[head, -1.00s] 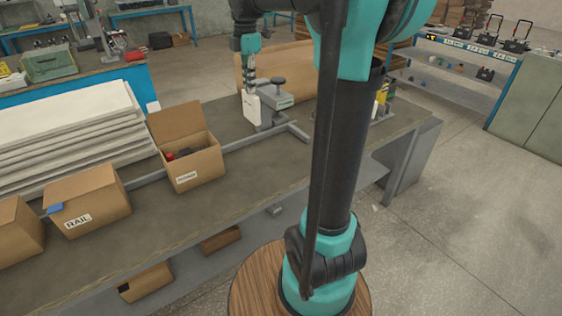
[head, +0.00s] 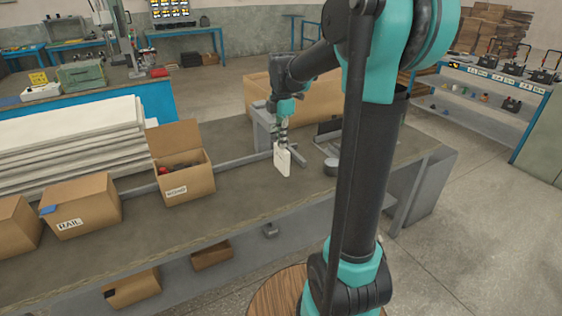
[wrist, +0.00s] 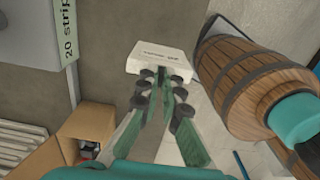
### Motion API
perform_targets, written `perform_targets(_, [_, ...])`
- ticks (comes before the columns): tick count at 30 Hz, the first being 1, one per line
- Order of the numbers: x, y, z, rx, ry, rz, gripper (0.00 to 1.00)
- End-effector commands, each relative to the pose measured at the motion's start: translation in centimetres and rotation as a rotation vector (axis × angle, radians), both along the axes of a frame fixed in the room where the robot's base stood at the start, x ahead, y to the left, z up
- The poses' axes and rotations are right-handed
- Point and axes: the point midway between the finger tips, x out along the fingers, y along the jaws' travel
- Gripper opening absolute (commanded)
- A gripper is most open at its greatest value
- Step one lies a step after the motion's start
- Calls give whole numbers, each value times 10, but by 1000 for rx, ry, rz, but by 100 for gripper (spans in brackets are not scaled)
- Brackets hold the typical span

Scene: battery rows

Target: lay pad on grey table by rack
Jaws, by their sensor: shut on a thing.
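A white pad (head: 283,160) hangs upright from my gripper (head: 282,146) over the grey-brown table (head: 235,205) in the head view. Its lower edge looks close to the tabletop; I cannot tell whether it touches. In the wrist view my gripper (wrist: 161,80) is shut on the near edge of the pad (wrist: 162,60), which carries small print too blurred to read. A shelf rack (head: 480,95) with a blue frame and labelled rows stands at the far right; I cannot tell whether it is the task's rack.
A grey stand (head: 263,125) and a round grey item (head: 331,167) are near the pad. The tabletop in front of the pad is clear.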

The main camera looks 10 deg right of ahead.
Motion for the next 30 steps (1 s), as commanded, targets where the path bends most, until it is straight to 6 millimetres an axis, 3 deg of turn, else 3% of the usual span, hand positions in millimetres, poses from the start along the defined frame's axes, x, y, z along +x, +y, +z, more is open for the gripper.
perform_targets(4, [0,0,-30,0,0,0,0])
perform_targets(18, [1,0,-79,0,0,0,0])
perform_targets(30, [0,0,-85,0,0,0,0])
